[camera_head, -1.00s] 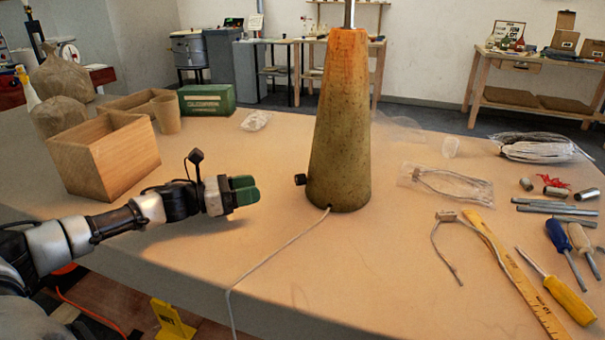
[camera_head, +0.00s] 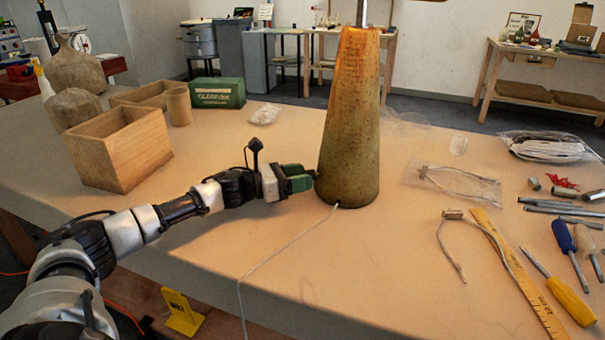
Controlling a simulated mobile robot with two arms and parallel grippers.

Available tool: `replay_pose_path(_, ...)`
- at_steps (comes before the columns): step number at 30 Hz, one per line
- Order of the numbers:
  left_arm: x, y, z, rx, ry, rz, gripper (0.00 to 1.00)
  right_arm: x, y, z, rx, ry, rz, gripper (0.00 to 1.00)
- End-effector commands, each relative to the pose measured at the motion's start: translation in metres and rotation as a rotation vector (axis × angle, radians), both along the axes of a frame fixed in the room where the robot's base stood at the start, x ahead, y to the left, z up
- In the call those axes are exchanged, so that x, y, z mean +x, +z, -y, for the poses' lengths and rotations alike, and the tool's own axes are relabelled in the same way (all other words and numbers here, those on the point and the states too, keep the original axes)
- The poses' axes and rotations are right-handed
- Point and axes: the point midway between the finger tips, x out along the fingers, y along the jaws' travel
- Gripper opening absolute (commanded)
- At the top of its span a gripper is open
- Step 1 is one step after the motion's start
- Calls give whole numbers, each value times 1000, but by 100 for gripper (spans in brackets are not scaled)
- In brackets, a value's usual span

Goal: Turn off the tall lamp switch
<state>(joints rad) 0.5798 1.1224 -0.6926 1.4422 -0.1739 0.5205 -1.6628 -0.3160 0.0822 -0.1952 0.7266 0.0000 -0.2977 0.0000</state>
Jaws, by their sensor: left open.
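The tall lamp's cone-shaped base (camera_head: 350,125) stands upright on the table, orange at the top and mottled olive-brown below, with a metal rod rising out of view. A white cord (camera_head: 285,248) runs from its foot to the front table edge. My left gripper (camera_head: 312,178), with green fingertips, is at the lower left side of the base, its tips at or very near the switch knob's place. The dark switch knob is almost wholly hidden by the fingertips. I cannot tell whether they touch it. The left gripper is open. My right gripper is not in view.
Wooden boxes (camera_head: 118,150), a green box (camera_head: 217,92) and wrapped vases (camera_head: 76,66) stand at the left. A yellow ruler (camera_head: 518,270), screwdrivers (camera_head: 568,297), metal tubes (camera_head: 560,207) and bagged wires (camera_head: 455,184) lie at the right. The table in front of the lamp is clear.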

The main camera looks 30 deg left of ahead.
Motion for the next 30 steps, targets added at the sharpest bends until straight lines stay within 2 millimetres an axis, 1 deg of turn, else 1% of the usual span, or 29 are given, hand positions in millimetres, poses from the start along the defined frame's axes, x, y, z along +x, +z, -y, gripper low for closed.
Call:
replay_pose_path(4, 6, 1, 5, 1, 0, 1, 54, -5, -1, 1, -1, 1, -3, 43)
replay_pose_path(12, 7, 0, 5, 1, 0, 0, 54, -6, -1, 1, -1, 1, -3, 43)
replay_pose_path(14, 7, 0, 5, 1, 0, 0, 47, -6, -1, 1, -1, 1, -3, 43)
replay_pose_path(22, 6, 0, 5, 1, 0, 0, 5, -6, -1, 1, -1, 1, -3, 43)
replay_pose_path(30, 6, 0, 5, -19, 0, -16, 5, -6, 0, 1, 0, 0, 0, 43)
